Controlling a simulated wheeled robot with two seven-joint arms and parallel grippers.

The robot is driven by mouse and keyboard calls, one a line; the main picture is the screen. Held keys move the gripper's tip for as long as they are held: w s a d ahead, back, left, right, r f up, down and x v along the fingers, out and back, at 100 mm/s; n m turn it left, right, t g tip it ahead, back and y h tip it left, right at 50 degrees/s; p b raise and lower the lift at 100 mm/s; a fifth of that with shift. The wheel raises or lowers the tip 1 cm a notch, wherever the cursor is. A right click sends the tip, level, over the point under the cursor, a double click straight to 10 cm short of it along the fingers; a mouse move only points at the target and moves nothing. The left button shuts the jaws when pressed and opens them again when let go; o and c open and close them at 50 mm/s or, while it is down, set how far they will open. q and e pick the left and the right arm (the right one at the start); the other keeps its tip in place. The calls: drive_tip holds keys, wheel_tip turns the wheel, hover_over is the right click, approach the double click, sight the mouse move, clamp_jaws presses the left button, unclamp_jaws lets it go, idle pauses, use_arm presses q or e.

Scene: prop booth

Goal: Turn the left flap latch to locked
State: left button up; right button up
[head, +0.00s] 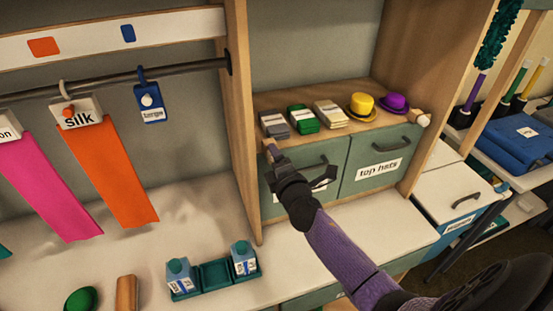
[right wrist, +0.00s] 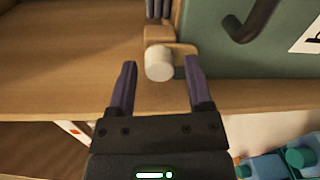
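The left flap latch (right wrist: 182,49) is a small wooden piece with a pale round knob (right wrist: 160,64), at the upper left corner of the left green flap (right wrist: 223,75). In the head view the latch (head: 270,147) shows only in part beyond my gripper. My right gripper (right wrist: 159,84) is open, its two purple fingers to either side of the knob and a little short of it, with nothing held. In the head view the right gripper (head: 276,162) covers part of the left flap (head: 333,152) and its label. My left gripper is not in view.
The right flap (head: 378,150), labelled top hats, has its own latch (head: 422,119). Card stacks and yellow (head: 361,104) and purple hats stand on the shelf above. A green tray (head: 213,274) with blue cartons sits on the counter below. Fabric strips hang at left.

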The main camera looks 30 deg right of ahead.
drive_tip(key=shift+o, duration=0.3)
drive_tip(key=v, duration=1)
drive_tip(key=shift+f, duration=0.1)
